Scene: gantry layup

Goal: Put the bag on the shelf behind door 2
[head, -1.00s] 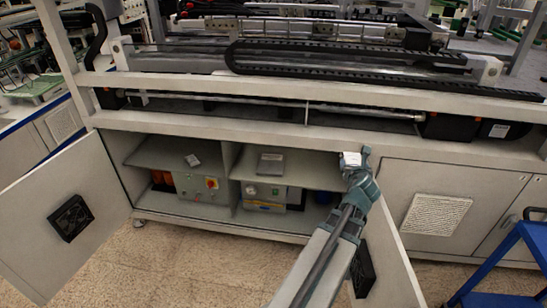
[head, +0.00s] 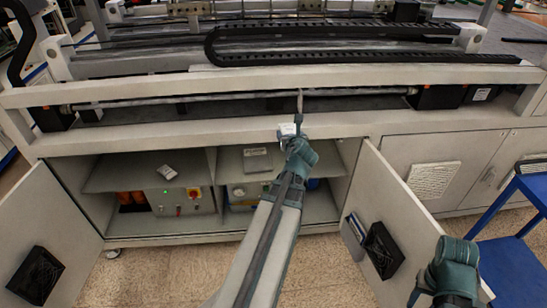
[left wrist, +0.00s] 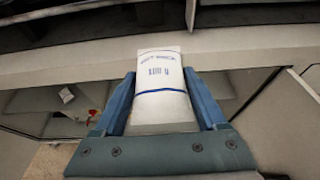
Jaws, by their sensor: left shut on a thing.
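A white bag (left wrist: 160,90) with blue lettering and a blue stripe is held between the two jaws of my left gripper (left wrist: 163,98). In the head view the bag (head: 287,130) and the left gripper (head: 291,136) are in front of the cabinet's upper edge, above the right bay. The cabinet stands open, with a left door (head: 60,240) and a right door (head: 385,195) swung out. Its shelf (head: 225,172) spans two bays split by a divider. No door number is readable. Part of my right arm (head: 455,268) shows at lower right; its jaws are unclear.
A small pale item (head: 166,172) lies on the left bay's shelf and a flat grey item (head: 257,158) on the right bay's. Equipment boxes (head: 183,202) stand below. A gantry rail (head: 240,91) runs above. A blue cart (head: 510,255) stands at right.

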